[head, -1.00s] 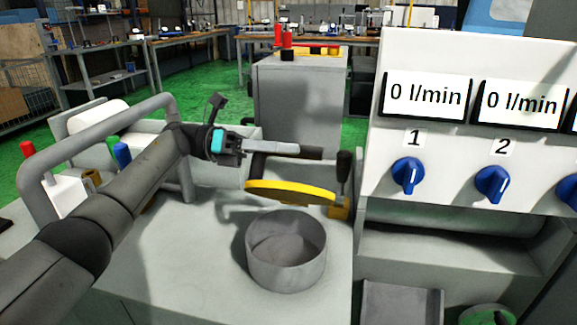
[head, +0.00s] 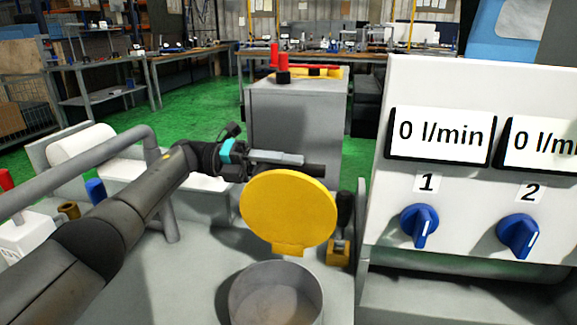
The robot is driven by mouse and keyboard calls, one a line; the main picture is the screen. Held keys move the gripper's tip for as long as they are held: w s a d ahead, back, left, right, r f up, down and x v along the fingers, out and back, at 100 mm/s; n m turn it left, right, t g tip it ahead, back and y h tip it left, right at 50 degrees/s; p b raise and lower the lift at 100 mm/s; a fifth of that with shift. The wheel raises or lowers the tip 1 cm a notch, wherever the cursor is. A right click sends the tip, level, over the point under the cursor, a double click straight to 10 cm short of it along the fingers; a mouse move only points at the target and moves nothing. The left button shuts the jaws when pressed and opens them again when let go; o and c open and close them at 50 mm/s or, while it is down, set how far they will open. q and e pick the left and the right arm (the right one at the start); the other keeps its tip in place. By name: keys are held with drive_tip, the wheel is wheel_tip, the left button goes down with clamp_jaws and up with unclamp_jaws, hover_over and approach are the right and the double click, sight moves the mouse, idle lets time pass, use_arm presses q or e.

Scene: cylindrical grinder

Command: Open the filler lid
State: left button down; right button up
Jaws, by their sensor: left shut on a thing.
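The filler lid is a round yellow disc (head: 288,212). It stands steeply tilted above and behind the round grey filler neck (head: 277,295), whose mouth is uncovered. My left gripper (head: 300,162) is at the lid's upper edge, shut on the dark lid handle (head: 314,170), which is mostly hidden behind the gripper and the disc. My left arm reaches in from the lower left. My right gripper is not in view.
A panel with flow displays and blue knobs (head: 420,226) stands close on the right. A dark-handled lever on a yellow block (head: 339,253) is just right of the lid. A grey pipe rail (head: 100,165) curves beside my left arm.

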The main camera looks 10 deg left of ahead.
use_arm(q)
drive_tip(key=shift+w+f, duration=0.15)
drive_tip(key=shift+f, duration=0.1)
drive_tip(key=shift+f, duration=0.15)
drive_tip(key=c, duration=0.8)
unclamp_jaws()
drive_tip(key=shift+o, duration=1)
drive_tip(key=shift+r, duration=0.2)
